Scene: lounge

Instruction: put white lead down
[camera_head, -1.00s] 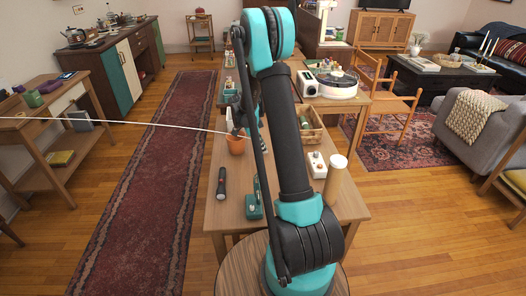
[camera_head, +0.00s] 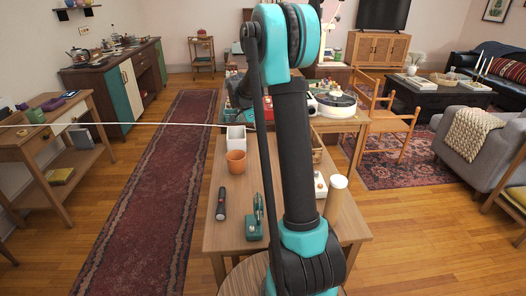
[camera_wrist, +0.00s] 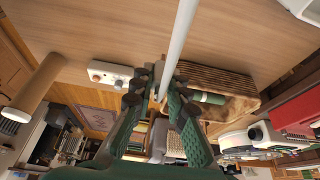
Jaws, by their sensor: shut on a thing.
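The white lead (camera_head: 110,125) shows in the head view as a long thin line from the left edge to behind my arm. In the wrist view the white lead (camera_wrist: 181,35) runs from the top edge down between the fingers of my gripper (camera_wrist: 158,93). My gripper is shut on it and holds it above the wooden table (camera_wrist: 90,30). In the head view my arm hides the grip and the lead's right end.
On the table (camera_head: 227,235) stand a terracotta pot (camera_head: 236,162), a white square pot (camera_head: 236,138), a flashlight (camera_head: 221,203), a green device (camera_head: 253,220) and a tan cylinder (camera_head: 335,195). A wooden crate (camera_wrist: 225,85) lies close to my gripper. Bare tabletop shows around the flashlight.

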